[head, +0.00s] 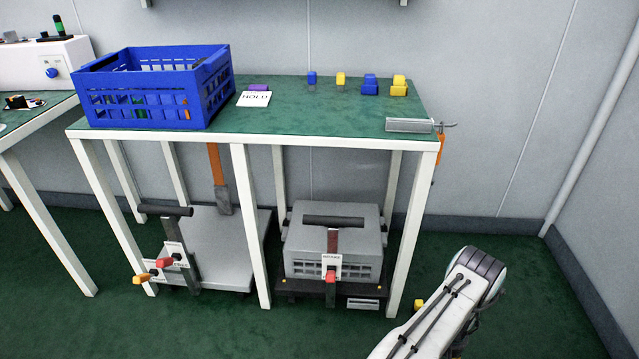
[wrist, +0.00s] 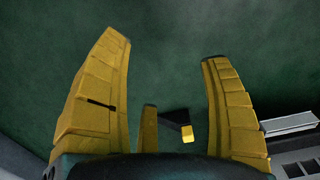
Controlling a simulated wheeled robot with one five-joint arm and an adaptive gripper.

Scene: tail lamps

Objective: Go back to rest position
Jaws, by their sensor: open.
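My gripper (wrist: 164,48) shows in the wrist view with its yellow fingers spread wide apart and nothing held between the tips. Dark green floor (wrist: 165,75) lies beyond them. A small black and yellow piece (wrist: 187,134) shows low between the fingers; I cannot tell what it is. In the head view my arm is at the lower right, reaching down beside the right end of the green-topped table (head: 300,113). The gripper is mostly hidden there behind the arm.
A blue crate (head: 150,112), a HOLD card (head: 254,99), and blue (head: 370,86) and yellow (head: 399,87) pieces stand on the table. Beneath are a grey cart (head: 213,250) and a grey box (head: 330,240). Open floor lies right of the table, before the wall.

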